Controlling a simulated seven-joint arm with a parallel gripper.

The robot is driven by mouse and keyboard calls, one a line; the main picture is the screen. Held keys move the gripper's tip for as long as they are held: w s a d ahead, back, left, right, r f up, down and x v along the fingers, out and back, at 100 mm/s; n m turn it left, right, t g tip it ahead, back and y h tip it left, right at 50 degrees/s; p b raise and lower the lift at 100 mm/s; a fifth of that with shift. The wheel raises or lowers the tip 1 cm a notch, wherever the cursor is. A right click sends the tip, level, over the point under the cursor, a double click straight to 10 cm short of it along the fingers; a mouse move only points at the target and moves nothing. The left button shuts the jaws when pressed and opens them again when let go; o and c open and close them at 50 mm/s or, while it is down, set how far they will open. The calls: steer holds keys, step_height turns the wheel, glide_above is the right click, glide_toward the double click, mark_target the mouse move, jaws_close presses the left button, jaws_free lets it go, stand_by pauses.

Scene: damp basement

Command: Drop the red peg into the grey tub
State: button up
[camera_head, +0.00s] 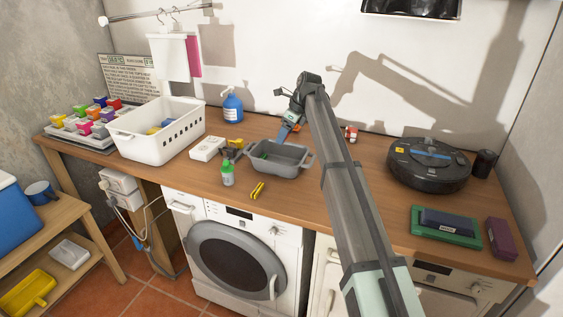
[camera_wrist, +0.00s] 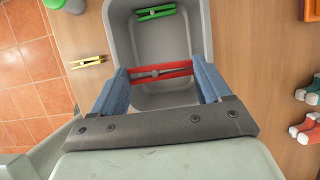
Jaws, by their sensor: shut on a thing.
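My gripper (camera_wrist: 162,73) is shut on the red peg (camera_wrist: 180,69), a clothes peg held crosswise between its blue fingers. The grey tub (camera_wrist: 118,38) lies beneath it in the wrist view, and the peg shows over the tub's opening. A green peg (camera_wrist: 156,12) lies inside the tub. In the head view the grey tub (camera_head: 276,173) stands on the counter, with my gripper (camera_head: 283,132) above its back part. The red peg cannot be made out clearly there.
A yellow peg (camera_head: 258,190) lies on the counter in front of the tub. A green-capped bottle (camera_head: 228,177) stands at the tub's left. A white basket (camera_head: 150,143) is farther left; a black robot vacuum (camera_head: 425,170) is right. Counter between tub and vacuum is partly hidden by my arm.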

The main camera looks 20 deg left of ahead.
steer(key=shift+f, duration=2.6)
steer(key=o, duration=1)
steer(key=shift+c, duration=0.2)
steer(key=shift+r, duration=0.15)
steer(key=v, duration=1.3)
steer(key=shift+d+r, duration=0.2)
